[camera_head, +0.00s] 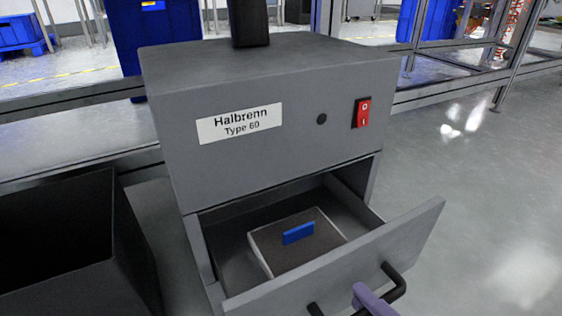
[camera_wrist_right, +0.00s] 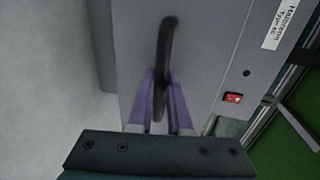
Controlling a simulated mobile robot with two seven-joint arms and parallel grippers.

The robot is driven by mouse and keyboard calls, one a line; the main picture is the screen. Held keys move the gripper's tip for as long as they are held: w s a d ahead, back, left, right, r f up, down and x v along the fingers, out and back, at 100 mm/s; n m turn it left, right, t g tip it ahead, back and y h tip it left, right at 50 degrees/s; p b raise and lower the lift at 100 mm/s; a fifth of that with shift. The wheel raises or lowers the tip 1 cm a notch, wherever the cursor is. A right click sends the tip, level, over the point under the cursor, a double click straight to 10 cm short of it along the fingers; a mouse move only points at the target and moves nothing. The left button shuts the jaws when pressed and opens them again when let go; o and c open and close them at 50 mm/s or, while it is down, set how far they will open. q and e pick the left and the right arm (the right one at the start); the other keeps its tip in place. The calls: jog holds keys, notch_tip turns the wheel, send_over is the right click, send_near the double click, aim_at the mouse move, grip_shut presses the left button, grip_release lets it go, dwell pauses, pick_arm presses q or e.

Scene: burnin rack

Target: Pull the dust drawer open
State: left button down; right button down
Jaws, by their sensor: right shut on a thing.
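The dust drawer (camera_head: 335,262) stands pulled out of the lower front of the grey machine. Its inside shows in the head view. A flat box with a blue grip (camera_head: 298,233) sits inside it. The dark bar handle (camera_head: 397,280) is on the drawer's front. My right gripper (camera_head: 368,296) is at this handle, its purple finger partly cut off by the lower picture edge. In the right wrist view, the two purple fingers (camera_wrist_right: 160,80) are shut around the handle (camera_wrist_right: 166,45), one on each side. My left gripper is in neither view.
The grey machine (camera_head: 190,150) bears a "Halbrenn Type 60" label and a red switch (camera_head: 363,113). A dark open bin (camera_head: 125,235) stands at the left. Metal frames and blue containers are behind. Clear floor (camera_head: 490,210) lies to the right.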

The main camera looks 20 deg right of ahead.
jog(key=f+v, duration=0.1)
jog(key=v, duration=0.5)
jog(key=shift+s, duration=0.2)
jog(key=c, duration=0.8)
grip_release()
jog(key=shift+f, duration=0.1)
jog(key=shift+c, duration=0.2)
jog(key=p+v, duration=0.2)
jog(key=v, duration=0.8)
jog(key=shift+p, duration=0.4)
jog(key=shift+d, duration=0.15)
